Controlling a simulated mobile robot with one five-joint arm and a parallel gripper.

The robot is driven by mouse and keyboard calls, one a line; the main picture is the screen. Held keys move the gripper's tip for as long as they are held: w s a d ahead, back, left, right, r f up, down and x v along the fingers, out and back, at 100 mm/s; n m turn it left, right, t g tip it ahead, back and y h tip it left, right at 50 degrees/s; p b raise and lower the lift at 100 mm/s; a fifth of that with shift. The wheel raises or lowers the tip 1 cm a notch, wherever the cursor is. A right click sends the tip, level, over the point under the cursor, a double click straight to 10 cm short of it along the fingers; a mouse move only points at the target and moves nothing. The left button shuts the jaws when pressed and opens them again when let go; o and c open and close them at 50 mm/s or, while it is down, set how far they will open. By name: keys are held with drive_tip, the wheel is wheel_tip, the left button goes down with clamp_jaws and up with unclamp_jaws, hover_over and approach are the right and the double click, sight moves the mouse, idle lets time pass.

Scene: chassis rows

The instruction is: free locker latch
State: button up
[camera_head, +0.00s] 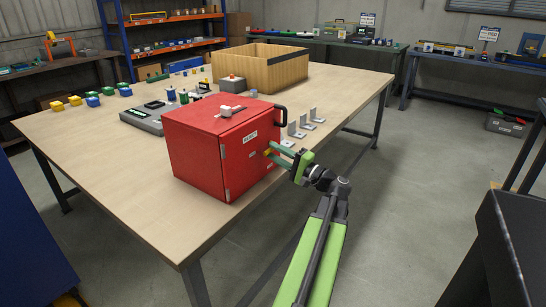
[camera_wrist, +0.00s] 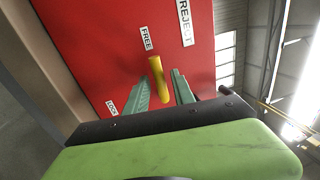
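The red locker (camera_head: 205,160) stands on the near right part of the wooden table, its labelled face towards my arm. Its yellow latch lever (camera_wrist: 158,80) shows in the wrist view, with its upper end just below the FREE label (camera_wrist: 148,39). The LOCK label (camera_wrist: 111,107) is lower left of the lever. My gripper (camera_wrist: 163,88) is at this face, its two green fingers apart, one on each side of the lever. Narrow gaps show between fingers and lever. In the head view my gripper (camera_head: 278,154) reaches the locker from the right.
The locker's REJECT label (camera_wrist: 186,20) is above the lever. A dark handle (camera_head: 282,115) sticks out at the locker's top right corner. Several metal brackets (camera_head: 303,124) stand behind it on the table (camera_head: 130,185). A wooden crate (camera_head: 258,68) is farther back.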

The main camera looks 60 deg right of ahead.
drive_tip(key=shift+o, duration=0.3)
drive_tip(key=shift+a, duration=0.1)
drive_tip(key=b+v, duration=0.3)
drive_tip(key=v, duration=1.4)
drive_tip(key=shift+s, duration=0.15)
